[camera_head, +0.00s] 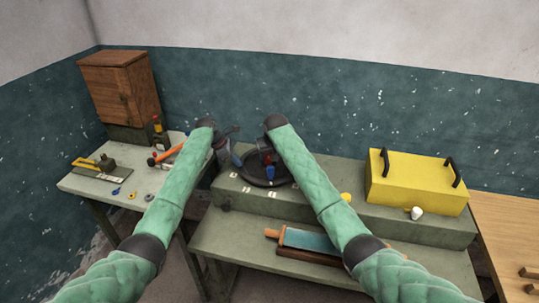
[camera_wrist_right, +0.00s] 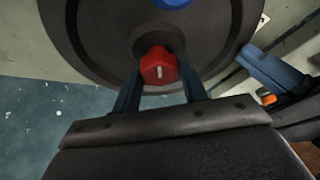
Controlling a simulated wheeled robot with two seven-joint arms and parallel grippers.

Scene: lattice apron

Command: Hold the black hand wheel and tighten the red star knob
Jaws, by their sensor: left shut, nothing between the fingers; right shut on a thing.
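The black hand wheel (camera_head: 262,183) lies on the raised part of the middle bench and fills the top of the right wrist view (camera_wrist_right: 95,40). The red star knob (camera_wrist_right: 158,68) sits at the wheel's hub. My right gripper (camera_wrist_right: 161,85) is shut on the knob, one finger on each side; in the head view my right gripper (camera_head: 268,160) is partly hidden by its arm. My left gripper (camera_head: 238,160) is shut and empty close to the wheel's left edge; whether it touches the rim I cannot tell.
A yellow box (camera_head: 415,185) with black handles stands on the right of the bench, a white object (camera_head: 415,213) by it. A blue-bladed tool with an orange handle (camera_head: 305,240) lies on the lower front. A side table (camera_head: 90,187) at left holds tools and a wooden cabinet (camera_head: 120,88).

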